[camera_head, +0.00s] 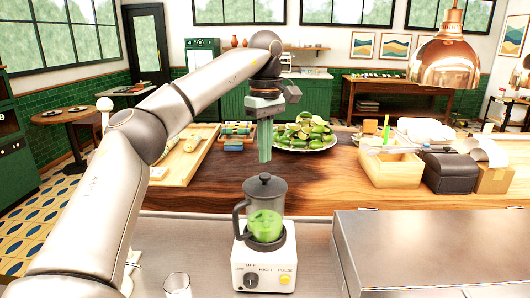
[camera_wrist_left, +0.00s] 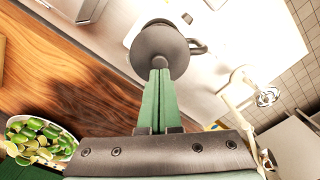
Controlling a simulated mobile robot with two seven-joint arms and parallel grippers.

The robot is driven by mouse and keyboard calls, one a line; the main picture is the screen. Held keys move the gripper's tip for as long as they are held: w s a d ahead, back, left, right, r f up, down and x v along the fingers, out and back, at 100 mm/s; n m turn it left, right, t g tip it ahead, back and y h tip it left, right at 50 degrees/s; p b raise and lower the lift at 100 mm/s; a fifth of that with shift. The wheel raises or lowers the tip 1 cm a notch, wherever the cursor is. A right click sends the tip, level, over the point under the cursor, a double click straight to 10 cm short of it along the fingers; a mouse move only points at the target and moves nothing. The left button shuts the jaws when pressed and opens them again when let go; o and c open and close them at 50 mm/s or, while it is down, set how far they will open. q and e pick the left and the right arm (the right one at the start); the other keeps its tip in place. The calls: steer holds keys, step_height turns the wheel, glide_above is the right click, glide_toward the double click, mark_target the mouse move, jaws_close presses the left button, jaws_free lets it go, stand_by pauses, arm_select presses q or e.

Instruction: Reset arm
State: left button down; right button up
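My left gripper (camera_head: 265,155) hangs pointing down above the blender jug (camera_head: 265,212), apart from its dark lid in the head view. Its green fingers lie side by side with no gap in the left wrist view (camera_wrist_left: 157,98), shut and empty. The jug holds green stuff and stands upright on the white blender base (camera_head: 264,262). The dark lid also shows beyond the fingertips in the left wrist view (camera_wrist_left: 158,48). My right gripper is not in view.
A plate of limes (camera_head: 304,134) and a wooden tray (camera_head: 184,160) sit on the wooden counter behind. A wooden box (camera_head: 390,165) stands right. A clear glass (camera_head: 177,285) stands front left of the blender. A steel block (camera_head: 430,250) fills the front right. A copper lamp (camera_head: 444,62) hangs upper right.

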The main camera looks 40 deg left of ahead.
arm_select(q)
steer(key=shift+r, duration=1.8)
